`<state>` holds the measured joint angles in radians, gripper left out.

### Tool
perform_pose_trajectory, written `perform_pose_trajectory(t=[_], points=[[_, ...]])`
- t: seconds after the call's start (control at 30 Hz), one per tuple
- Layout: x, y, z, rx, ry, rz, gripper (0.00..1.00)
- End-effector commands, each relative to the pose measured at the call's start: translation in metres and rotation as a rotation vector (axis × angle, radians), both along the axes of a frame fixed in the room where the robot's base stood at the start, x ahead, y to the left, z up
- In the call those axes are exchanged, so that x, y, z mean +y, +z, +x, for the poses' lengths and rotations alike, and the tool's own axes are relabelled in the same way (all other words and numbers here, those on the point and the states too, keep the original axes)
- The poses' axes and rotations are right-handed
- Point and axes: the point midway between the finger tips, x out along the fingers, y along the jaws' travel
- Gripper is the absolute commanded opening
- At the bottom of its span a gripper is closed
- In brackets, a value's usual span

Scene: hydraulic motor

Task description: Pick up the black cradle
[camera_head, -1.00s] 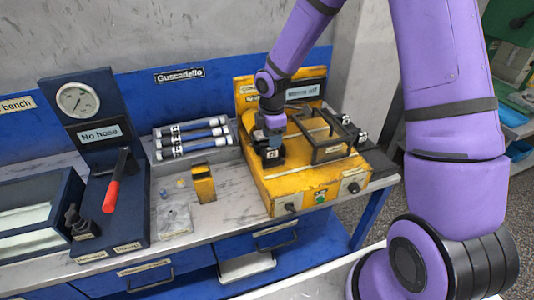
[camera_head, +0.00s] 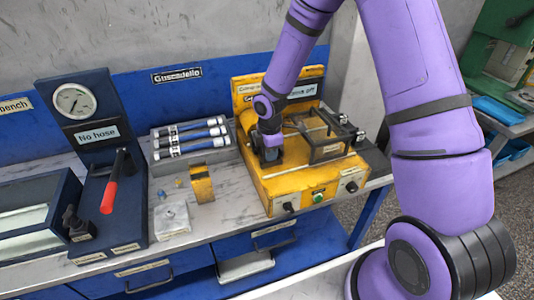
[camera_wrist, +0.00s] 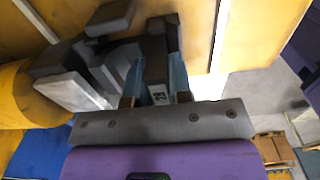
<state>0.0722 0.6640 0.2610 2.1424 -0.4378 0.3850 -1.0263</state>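My gripper (camera_head: 268,152) is low over the left part of the yellow bench unit (camera_head: 285,188), pointing down. In the wrist view, the two bluish fingers of my gripper (camera_wrist: 157,85) stand on either side of a dark upright part, which seems to be the black cradle (camera_wrist: 156,48). A small label with a number shows between the fingers. I cannot tell whether the fingers press on the part or only stand around it. In the head view, my gripper and wrist hide most of this spot.
A dark metal frame (camera_head: 326,152) stands on the unit just right of my gripper. A grey tray (camera_head: 160,158) with several blue-and-white cylinders lies to the left.

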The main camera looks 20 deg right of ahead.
Motion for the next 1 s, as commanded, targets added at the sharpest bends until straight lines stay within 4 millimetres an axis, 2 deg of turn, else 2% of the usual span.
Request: perform_pose_trajectory(t=[0.03, 0.07, 0.1, 0.47, 0.67, 0.8, 1.0], points=[[0.000, 0.000, 0.000, 0.000, 0.000, 0.000, 0.08], [0.000, 0.000, 0.000, 0.000, 0.000, 0.000, 0.01], [0.000, 0.000, 0.000, 0.000, 0.000, 0.000, 0.00], [0.000, 0.002, 0.000, -0.001, 0.000, 0.000, 0.00], [0.000, 0.017, 0.001, -0.004, -0.001, 0.001, 0.00], [0.000, 0.036, 0.001, -0.004, 0.000, 0.001, 0.00], [0.000, 0.039, -0.035, 0.001, 0.002, -0.001, 0.00]])
